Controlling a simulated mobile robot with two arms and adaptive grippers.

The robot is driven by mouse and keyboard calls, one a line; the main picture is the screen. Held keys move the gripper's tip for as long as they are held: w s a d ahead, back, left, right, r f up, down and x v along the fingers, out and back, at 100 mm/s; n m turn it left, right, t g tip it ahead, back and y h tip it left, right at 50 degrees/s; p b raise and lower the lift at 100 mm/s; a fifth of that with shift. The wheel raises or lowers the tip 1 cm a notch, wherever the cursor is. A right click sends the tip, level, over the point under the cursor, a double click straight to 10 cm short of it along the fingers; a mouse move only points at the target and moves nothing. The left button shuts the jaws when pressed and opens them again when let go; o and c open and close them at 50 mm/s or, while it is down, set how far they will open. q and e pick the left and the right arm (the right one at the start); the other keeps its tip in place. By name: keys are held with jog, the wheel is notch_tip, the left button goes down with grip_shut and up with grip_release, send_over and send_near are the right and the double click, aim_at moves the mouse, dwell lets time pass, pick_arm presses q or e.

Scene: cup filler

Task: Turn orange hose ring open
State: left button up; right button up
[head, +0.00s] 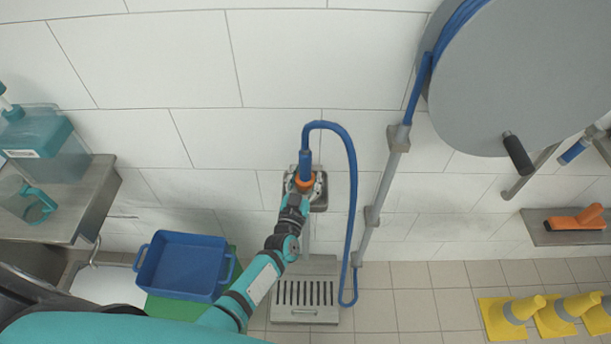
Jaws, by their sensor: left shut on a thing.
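The orange hose ring (304,183) sits at the lower end of the blue hose (352,190), just below its blue sleeve, in front of a metal wall fitting (321,196). My left gripper (303,181) reaches up to it from below and is shut on the ring. The fingers and wrist cover much of the ring, so its turn position cannot be told. The blue hose arches up from the ring and hangs down to the right. My right gripper is not in view.
A grey hose reel (530,70) is at the upper right. A metal drain grate (304,292) lies below the fitting. A blue tub (185,266) and a steel counter (75,205) are at the left.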

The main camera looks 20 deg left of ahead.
pick_arm(q)
jog(key=o, duration=1.2)
jog(key=s, duration=1.2)
jog(key=shift+d, duration=0.3)
